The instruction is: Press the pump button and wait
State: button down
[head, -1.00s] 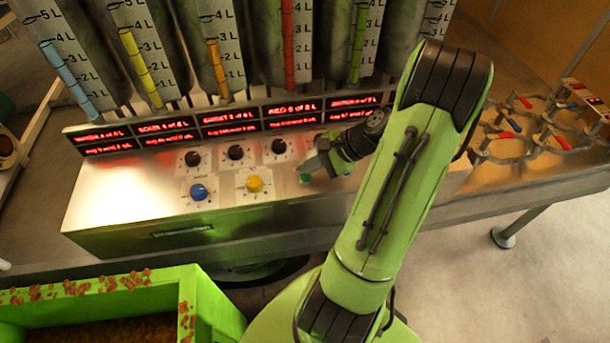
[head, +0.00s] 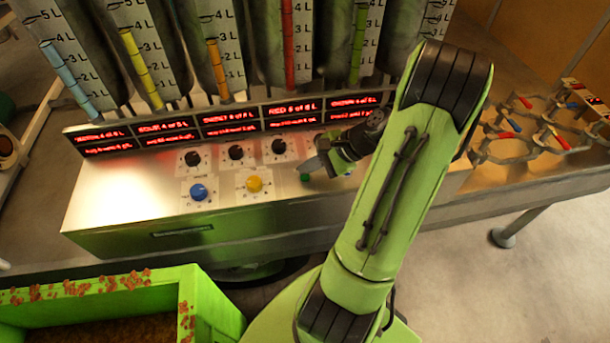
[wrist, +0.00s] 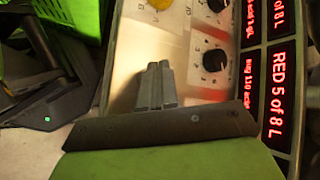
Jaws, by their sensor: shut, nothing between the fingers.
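The metal control panel (head: 120,190) carries black knobs, a blue round control (head: 198,192), a yellow one (head: 254,184) and a small green one (head: 305,177). Which of these is the pump button I cannot tell. My gripper (head: 322,166) is shut and empty over the right part of the panel, just beside and above the green control. In the wrist view its closed fingers (wrist: 158,82) point along the panel, with the yellow control (wrist: 160,4) beyond them and a black knob (wrist: 215,60) to their right. Whether the fingertips touch anything is hidden.
Red displays (head: 235,124) run along the panel's back, below several graduated tubes with coloured levels. A green bin (head: 200,300) stands at the front left. A rack with ring-shaped holders (head: 510,130) lies on the counter to the right.

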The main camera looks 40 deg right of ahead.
aim_at(309, 178)
jog(key=shift+f, duration=0.15)
jog(key=shift+f, duration=0.3)
jog(key=shift+f, duration=0.35)
dwell(0.4)
dwell(0.3)
jog(key=shift+r+p, duration=0.75)
jog(key=shift+r, duration=0.05)
jog(key=shift+r, duration=0.1)
notch_tip(309, 178, up, 5)
jog(key=p, duration=0.5)
